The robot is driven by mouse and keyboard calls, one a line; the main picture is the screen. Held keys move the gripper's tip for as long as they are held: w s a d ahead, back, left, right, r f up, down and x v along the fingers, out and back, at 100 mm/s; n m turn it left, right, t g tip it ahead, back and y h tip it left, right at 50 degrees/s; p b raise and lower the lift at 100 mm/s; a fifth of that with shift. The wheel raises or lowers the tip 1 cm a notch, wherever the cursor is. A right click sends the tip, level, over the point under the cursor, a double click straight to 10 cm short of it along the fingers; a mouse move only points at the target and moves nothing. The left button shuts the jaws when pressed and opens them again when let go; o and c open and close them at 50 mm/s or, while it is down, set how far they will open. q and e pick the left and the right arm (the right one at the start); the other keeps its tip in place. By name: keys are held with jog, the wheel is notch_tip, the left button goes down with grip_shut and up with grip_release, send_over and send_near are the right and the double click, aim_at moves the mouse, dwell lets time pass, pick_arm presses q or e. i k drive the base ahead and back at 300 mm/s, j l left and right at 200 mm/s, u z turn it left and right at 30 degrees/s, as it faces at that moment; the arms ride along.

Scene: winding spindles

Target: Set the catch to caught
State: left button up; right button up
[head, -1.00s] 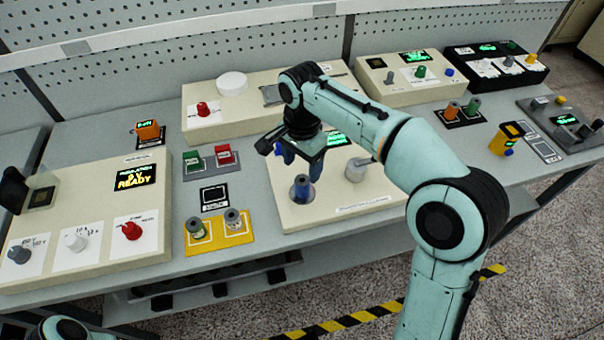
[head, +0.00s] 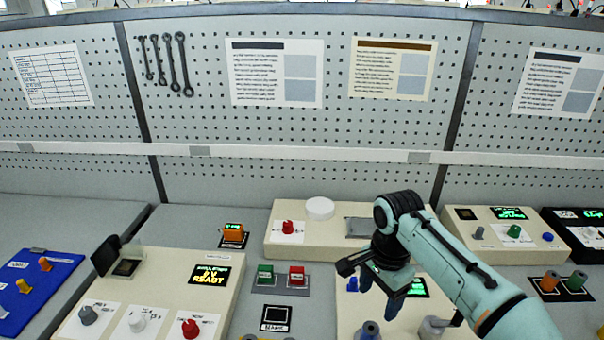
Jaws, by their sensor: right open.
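My right gripper (head: 374,291) is open and empty, its fingers pointing down above a cream spindle panel (head: 345,312). A blue-and-grey spindle (head: 369,331) stands on this panel below the gripper, cut by the bottom edge. A pale grey spindle-like part (head: 433,328) with a short bar at its side is right of it, partly cut off. A green-lit display (head: 417,288) is partly hidden behind the gripper. I cannot tell which part is the catch, or its setting. My left gripper is not in view.
A cream box (head: 284,246) with a red knob and a white round cap (head: 320,208) stands behind. Left are a panel reading READY (head: 209,276), an orange block (head: 233,232) and green and red blocks (head: 281,276). A pegboard wall (head: 290,128) closes the back.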

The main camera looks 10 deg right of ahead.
aim_at(352, 286)
jog(key=k, duration=1)
